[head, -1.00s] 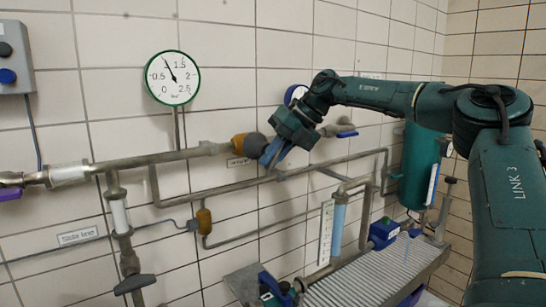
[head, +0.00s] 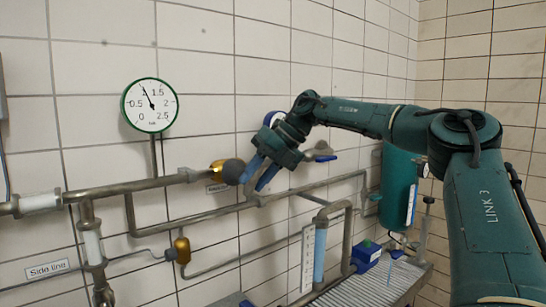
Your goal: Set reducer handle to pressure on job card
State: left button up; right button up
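The reducer's brass body (head: 217,170) sits on the upper pipe, with a dark grey round handle (head: 233,172) on its right end. The round green-rimmed pressure gauge (head: 150,105) stands above the pipe to the left, its needle pointing up-left near the 1 mark. My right gripper (head: 251,184) is just right of the handle. Its two blue fingers are apart, with nothing seen between them. The near finger overlaps or lies close to the handle's right edge; I cannot tell whether they touch. My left gripper is not in view. I cannot make out a job card.
A pipe with a blue sight tube (head: 320,255) and a white scale (head: 307,260) rises from a ribbed bench (head: 365,290). A teal tank (head: 400,190) stands at the right. A small brass fitting (head: 182,250) hangs on the lower line. A "Side line" label (head: 47,269) is lower left.

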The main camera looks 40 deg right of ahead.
jog(key=v, duration=1.1)
jog(key=shift+r, duration=0.25)
jog(key=shift+s+d, duration=0.15)
jog(key=shift+d, duration=0.05)
dwell(1.9)
